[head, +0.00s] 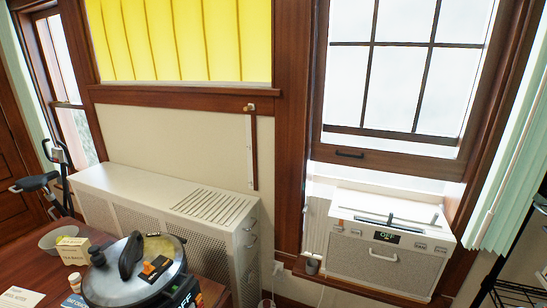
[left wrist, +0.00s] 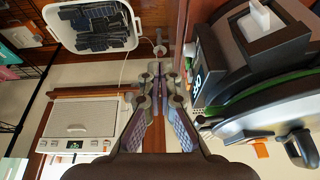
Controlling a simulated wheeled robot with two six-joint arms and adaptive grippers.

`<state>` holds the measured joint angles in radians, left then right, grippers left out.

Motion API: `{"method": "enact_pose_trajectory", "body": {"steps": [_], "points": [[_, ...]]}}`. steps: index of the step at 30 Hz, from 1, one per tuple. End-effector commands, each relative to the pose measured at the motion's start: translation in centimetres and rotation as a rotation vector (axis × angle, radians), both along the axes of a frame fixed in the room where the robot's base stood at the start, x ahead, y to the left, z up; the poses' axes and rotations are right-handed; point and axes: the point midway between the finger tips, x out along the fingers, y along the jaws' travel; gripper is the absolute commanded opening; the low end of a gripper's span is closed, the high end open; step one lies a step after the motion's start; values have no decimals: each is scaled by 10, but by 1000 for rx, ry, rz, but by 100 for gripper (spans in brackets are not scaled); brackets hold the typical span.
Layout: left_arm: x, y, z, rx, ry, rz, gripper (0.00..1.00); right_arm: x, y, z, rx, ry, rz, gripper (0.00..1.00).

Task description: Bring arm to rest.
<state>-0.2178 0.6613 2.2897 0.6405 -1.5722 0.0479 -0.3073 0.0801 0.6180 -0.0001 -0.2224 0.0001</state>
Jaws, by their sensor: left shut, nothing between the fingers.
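My left gripper (left wrist: 158,72) shows in the left wrist view, its two fingers meeting at the tips with nothing between them. It is to the left of the pressure cooker (left wrist: 265,115) in that picture, apart from it as far as I can see. Neither arm shows in the head view. My right gripper is in no view.
In the head view, the pressure cooker (head: 131,278) stands on the wooden table (head: 92,232) near a bowl (head: 62,238) and small boxes. A white cabinet (head: 160,200) and a window unit (head: 385,245) stand beyond. A bin (left wrist: 92,28) with dark items shows in the wrist view.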

Motion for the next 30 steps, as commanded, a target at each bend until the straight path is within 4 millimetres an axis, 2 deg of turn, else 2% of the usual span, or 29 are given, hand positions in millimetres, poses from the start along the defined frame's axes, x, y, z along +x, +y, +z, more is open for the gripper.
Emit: {"method": "enact_pose_trajectory", "body": {"steps": [1, 6, 14, 18, 23, 26, 29, 30], "points": [[-13, -11, -12, -12, 2, 26, 0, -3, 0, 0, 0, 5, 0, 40], [-46, -25, -33, 6, -4, 135, 0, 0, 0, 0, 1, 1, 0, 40], [-96, -23, -45, 66, 27, 325, 0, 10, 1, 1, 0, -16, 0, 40], [-84, -16, -98, 79, 45, 326, 0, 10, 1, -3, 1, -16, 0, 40], [-80, -10, -164, 82, 70, 332, 0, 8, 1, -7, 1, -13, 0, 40], [-84, -5, -213, 84, 90, 337, 0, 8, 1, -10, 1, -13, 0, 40], [-95, 0, -271, 86, 113, 343, 0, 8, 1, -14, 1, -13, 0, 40], [-104, 3, -298, 87, 123, 345, 0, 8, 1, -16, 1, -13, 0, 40]]}}
